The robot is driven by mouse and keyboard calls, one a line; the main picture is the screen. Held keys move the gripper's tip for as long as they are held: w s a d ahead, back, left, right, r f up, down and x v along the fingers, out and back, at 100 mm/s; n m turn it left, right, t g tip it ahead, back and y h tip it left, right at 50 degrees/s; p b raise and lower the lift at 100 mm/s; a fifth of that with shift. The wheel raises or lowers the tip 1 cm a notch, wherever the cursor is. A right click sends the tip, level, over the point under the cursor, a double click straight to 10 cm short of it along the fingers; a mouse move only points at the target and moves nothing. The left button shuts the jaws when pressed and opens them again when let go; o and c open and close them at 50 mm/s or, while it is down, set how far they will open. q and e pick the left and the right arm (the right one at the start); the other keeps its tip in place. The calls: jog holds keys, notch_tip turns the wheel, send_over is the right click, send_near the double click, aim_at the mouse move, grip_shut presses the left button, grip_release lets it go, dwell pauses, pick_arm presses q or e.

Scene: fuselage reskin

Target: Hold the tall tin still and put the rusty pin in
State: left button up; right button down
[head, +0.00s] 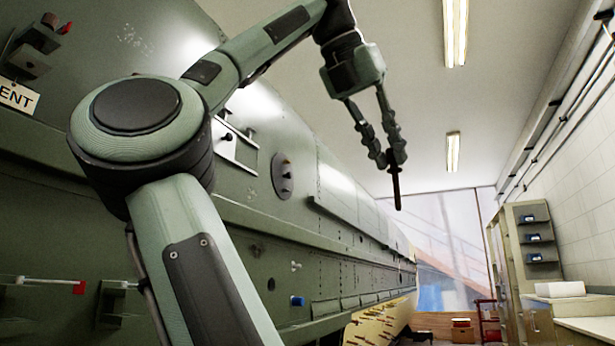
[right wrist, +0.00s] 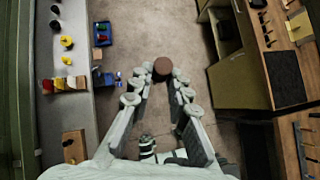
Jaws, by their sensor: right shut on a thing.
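My right gripper (head: 391,160) is raised high in the head view, beside the green fuselage. Its fingers are shut on a dark, slim pin (head: 396,188), which hangs almost straight down from the fingertips. In the right wrist view the pin's round, rusty brown end (right wrist: 162,66) shows between the fingertips of the right gripper (right wrist: 160,79). The pin touches nothing else that I can see. I cannot make out the tall tin in either view. My left gripper is not in view.
The green fuselage (head: 290,245) fills the left of the head view.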

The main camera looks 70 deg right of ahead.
jog(key=s+a+r+m+g+y, duration=0.2)
jog(key=s+a+m+g+y, duration=0.45)
jog(key=s+a+m, duration=1.05)
jog(key=w+a+r+m+t+y, duration=0.15)
jog(key=a+m+t+y, duration=0.55)
jog(key=a, duration=2.3)
jog(key=w+a+m+t+y, duration=0.1)
jog(key=w+a+m+t, duration=0.1)
jog(key=w+a+m, duration=0.4)
jog(key=w+a+m+t+y, duration=0.1)
jog(key=w+a+m+t, duration=0.15)
jog(key=w+m, duration=0.4)
jog(key=w+a+f+m+t+h, duration=0.1)
jog(key=w+a+f+m+t, duration=0.15)
jog(key=w, duration=0.55)
jog(key=w+a+f+m+t+h, duration=0.1)
jog(key=w+a+f+m+h, duration=0.2)
jog(key=w, duration=0.4)
jog(key=w+d+f+m+h, duration=0.4)
jog(key=w+f+m+h, duration=0.1)
jog(key=w+f+m, duration=0.4)
jog(key=w+d+f+m+h, duration=0.5)
jog(key=w+f+m, duration=0.3)
jog(key=w+f, duration=0.4)
jog(key=shift+w+f+m+g, duration=0.2)
jog(key=shift+w+m+g, duration=0.2)
jog(key=shift+w, duration=0.65)
